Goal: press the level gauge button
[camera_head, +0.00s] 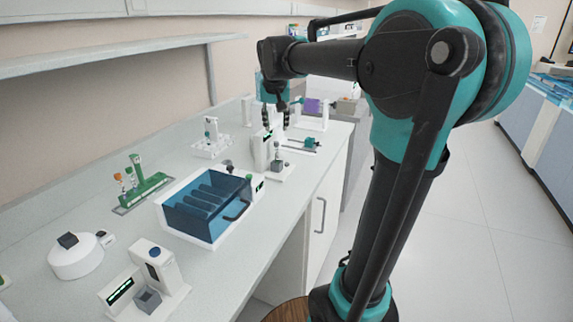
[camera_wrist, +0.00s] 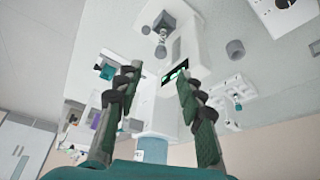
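My gripper (camera_head: 276,122) is over the far part of the bench. In the wrist view its two dark fingers (camera_wrist: 157,80) are apart, with nothing between them. Below and just beyond the fingers stands a white instrument (camera_head: 262,151) with a green-lit display (camera_wrist: 176,74); it also fills the middle of the wrist view (camera_wrist: 160,105). No label shows which one is the level gauge. No contact with a button is visible.
A blue-lidded box (camera_head: 205,204) stands mid-bench, with a green tube rack (camera_head: 142,188) to its left. A white round device (camera_head: 75,258) is at the near left. A small white stand (camera_head: 211,145) stands left of my gripper. A shelf (camera_head: 110,58) runs along the wall.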

